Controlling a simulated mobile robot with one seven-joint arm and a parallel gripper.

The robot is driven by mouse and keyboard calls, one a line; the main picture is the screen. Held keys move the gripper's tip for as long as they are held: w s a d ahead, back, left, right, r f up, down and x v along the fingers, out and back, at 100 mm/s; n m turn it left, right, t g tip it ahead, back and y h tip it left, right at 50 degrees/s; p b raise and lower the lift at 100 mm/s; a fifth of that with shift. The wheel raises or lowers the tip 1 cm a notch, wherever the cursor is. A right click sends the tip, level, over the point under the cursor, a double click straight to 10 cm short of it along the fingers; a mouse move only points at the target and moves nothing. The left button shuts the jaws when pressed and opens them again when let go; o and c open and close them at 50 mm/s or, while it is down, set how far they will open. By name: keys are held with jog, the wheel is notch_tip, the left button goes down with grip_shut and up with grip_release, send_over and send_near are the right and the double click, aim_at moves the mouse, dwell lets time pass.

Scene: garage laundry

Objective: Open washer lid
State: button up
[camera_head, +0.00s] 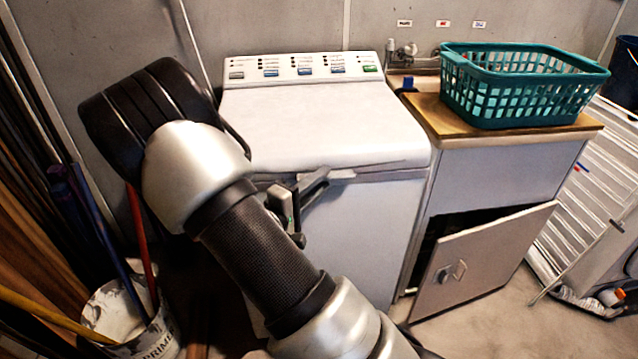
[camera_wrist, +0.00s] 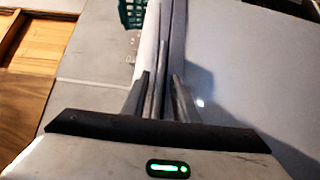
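The white washer (camera_head: 365,235) stands in the middle of the head view, its control panel at the back. Its lid (camera_head: 320,125) lies flat and looks closed. My gripper (camera_head: 322,178) is at the lid's front edge, left of its middle. In the wrist view my gripper (camera_wrist: 159,82) shows two dark fingers a little apart, one on each side of a narrow strip along the lid's edge. Whether they touch the lid is not clear. The washer's front (camera_wrist: 250,70) fills the right of the wrist view.
A teal laundry basket (camera_head: 520,85) sits on a wood-topped cabinet (camera_head: 500,175) at right; the cabinet's door (camera_head: 480,265) hangs open. A bucket (camera_head: 125,320) with several poles stands at left. A white slatted panel (camera_head: 595,190) leans at far right.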

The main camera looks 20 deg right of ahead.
grip_shut()
dwell(1.4)
